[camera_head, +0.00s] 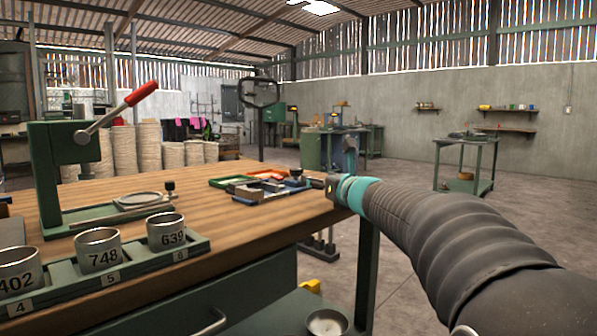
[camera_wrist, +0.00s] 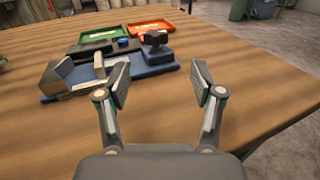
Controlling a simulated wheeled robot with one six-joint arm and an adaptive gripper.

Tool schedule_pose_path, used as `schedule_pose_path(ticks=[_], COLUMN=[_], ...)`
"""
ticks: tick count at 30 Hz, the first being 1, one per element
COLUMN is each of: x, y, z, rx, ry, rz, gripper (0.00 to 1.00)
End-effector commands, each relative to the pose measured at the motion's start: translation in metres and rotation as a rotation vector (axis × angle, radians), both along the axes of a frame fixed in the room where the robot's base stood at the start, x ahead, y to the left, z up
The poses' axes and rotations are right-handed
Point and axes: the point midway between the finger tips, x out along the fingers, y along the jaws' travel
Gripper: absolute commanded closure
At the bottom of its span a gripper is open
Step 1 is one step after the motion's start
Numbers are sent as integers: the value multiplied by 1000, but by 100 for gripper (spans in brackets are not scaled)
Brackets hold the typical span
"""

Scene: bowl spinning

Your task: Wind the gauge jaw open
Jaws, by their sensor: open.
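The gauge (camera_wrist: 80,77) is a grey metal device on a blue base (camera_wrist: 160,70), lying on the wooden bench in the wrist view. A dark knob (camera_wrist: 155,38) stands upright at the right end of its base. The gauge also shows small in the head view (camera_head: 262,187), just left of my wrist. I cannot tell how far its jaw is open. My gripper (camera_wrist: 160,83) is open and empty, its two fingers spread on the near side of the gauge, apart from it. In the head view my gripper's fingers are hard to make out.
A red tray (camera_wrist: 155,28) and a green tray (camera_wrist: 98,36) lie beyond the gauge. A green press with a red-handled lever (camera_head: 140,93) and a rack of numbered metal cups (camera_head: 98,250) stand at the bench's left.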

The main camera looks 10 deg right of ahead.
Motion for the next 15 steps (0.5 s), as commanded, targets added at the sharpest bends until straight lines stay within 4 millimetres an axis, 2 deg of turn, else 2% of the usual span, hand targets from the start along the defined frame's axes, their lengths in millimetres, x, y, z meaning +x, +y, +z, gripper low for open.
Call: schedule_pose_path(ticks=[6, 15], x=[41, 87], y=[18, 29], z=[0, 1], rx=[-1, 0], ry=[2, 1], rz=[11, 6], gripper=[33, 33])
